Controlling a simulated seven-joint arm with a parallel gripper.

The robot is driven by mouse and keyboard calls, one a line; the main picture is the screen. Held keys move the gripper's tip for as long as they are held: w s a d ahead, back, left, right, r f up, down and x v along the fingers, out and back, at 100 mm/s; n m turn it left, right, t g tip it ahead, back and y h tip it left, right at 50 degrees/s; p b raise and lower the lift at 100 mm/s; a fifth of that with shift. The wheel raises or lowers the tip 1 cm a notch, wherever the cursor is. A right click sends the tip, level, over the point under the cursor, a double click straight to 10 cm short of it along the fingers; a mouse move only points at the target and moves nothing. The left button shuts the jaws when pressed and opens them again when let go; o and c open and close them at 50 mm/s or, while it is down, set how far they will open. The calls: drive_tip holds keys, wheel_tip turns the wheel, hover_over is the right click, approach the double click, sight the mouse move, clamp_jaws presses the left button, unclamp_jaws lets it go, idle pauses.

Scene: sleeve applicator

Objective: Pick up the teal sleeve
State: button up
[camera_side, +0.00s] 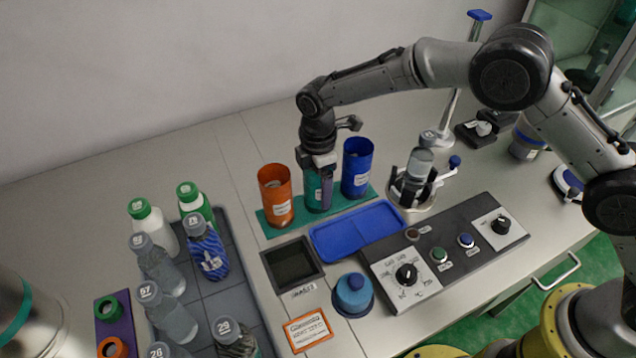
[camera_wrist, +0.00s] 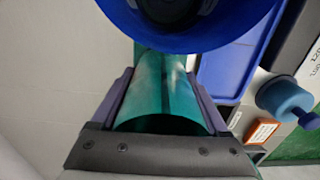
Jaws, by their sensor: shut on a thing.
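The teal sleeve (camera_side: 313,193) stands upright on a teal base strip (camera_side: 266,222), between the orange sleeve (camera_side: 276,192) and the blue sleeve (camera_side: 357,163). My gripper (camera_side: 325,187) comes down on it from above and hides part of it. In the wrist view the teal sleeve (camera_wrist: 163,95) lies between the two purple fingers of my gripper (camera_wrist: 166,105), which are shut on it. Whether its bottom touches the strip is hard to tell. A large blue rim, likely of the blue sleeve (camera_wrist: 208,38), fills the top of the wrist view.
A blue tray (camera_side: 357,229) and a dark square tray (camera_side: 291,263) lie in front of the sleeves. A control panel (camera_side: 443,255) and a holder with a bottle (camera_side: 418,165) stand to the right. Several bottles stand on a grey tray (camera_side: 236,262) at left. Bare table lies behind the sleeves.

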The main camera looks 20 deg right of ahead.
drive_tip(key=shift+r, duration=0.45)
wheel_tip(320, 180, up, 2)
drive_tip(key=shift+r, duration=0.1)
drive_tip(key=s+d+r, duration=0.6)
drive_tip(key=s+r, duration=0.4)
drive_tip(key=s, duration=0.2)
drive_tip(key=shift+s+d, duration=0.15)
drive_tip(key=shift+d, duration=0.25)
wheel_tip(320, 180, up, 2)
drive_tip(key=shift+r, duration=0.25)
